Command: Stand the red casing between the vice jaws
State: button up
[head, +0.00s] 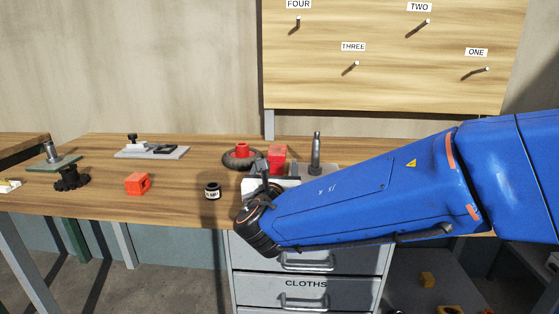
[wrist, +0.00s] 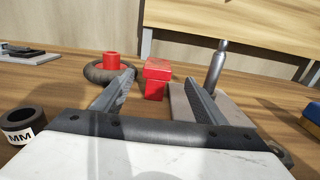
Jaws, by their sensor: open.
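The red casing (head: 278,155), a small upright block with a lid-like top, stands on the bench beyond my gripper (head: 262,168). In the wrist view the casing (wrist: 156,82) shows between my two grey fingers (wrist: 160,78), which are open and empty. A gap shows on each side of it; whether it lies between the fingertips or past them I cannot tell. A grey flat fixture (head: 152,152) with a raised block and a dark knob sits at the back left; it may be the vice, but its jaws are not clear.
A red cylinder (head: 241,149) sits in a dark ring (head: 233,161) left of the casing. A metal post (head: 317,150) on a grey plate (wrist: 180,105) stands close right. An orange cube (head: 137,183) and a labelled black ring (head: 212,190) lie left. Bench between them is clear.

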send_near(278, 146)
jog(key=w, duration=0.4)
jog(key=shift+w+d+f, duration=0.2)
jog(key=shift+d+f, duration=0.1)
jog(key=shift+f, duration=0.05)
jog(key=shift+w+a+r, duration=0.1)
jog(key=shift+w+a, duration=0.05)
jog(key=shift+w, duration=3)
grip_shut()
